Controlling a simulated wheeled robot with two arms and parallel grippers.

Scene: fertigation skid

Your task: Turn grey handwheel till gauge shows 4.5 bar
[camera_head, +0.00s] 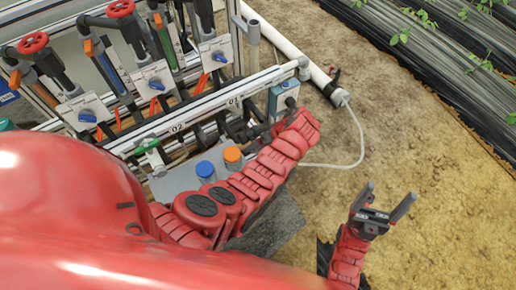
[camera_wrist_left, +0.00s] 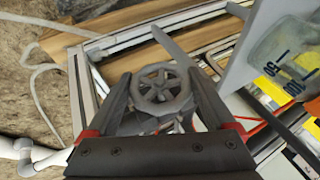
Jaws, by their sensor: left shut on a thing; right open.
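The grey handwheel (camera_wrist_left: 162,90) shows in the left wrist view as a spoked wheel between the two fingers of my left gripper (camera_wrist_left: 160,76). The fingers are shut on its rim from both sides. In the head view my left gripper (camera_head: 256,131) is at the front rail of the skid, partly hidden by my red arm, and I cannot make out the handwheel there. My right gripper (camera_head: 384,208) is open and empty above the bare ground at the right. I cannot make out a gauge face or a reading in either view.
Red handwheels (camera_head: 33,43) and blue knobs (camera_head: 154,84) line the skid. A clear container with printed numbers (camera_wrist_left: 285,55) is close by.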

